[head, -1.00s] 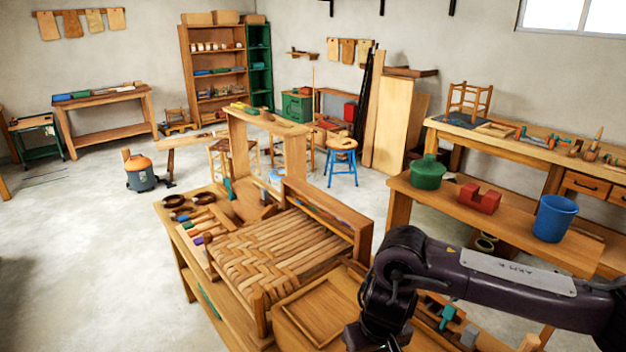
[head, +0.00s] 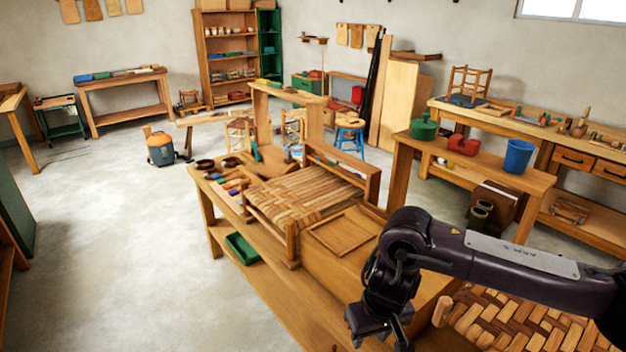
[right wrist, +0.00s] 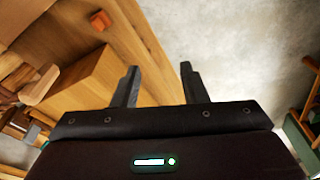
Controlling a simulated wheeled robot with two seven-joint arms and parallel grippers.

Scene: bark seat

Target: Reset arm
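My right arm comes in from the right in the head view. Its gripper (head: 382,335) hangs at the near end of the workbench, over or just in front of the wooden box there. In the right wrist view the two fingers of my right gripper (right wrist: 158,85) stand apart with nothing between them. Bench wood and bare concrete floor lie beyond the fingertips. My left gripper and arm are not in view.
A woven panel (head: 520,325) lies below my right arm. A side table holds a green pot (head: 424,127) and a blue bucket (head: 518,156). The floor at left is clear.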

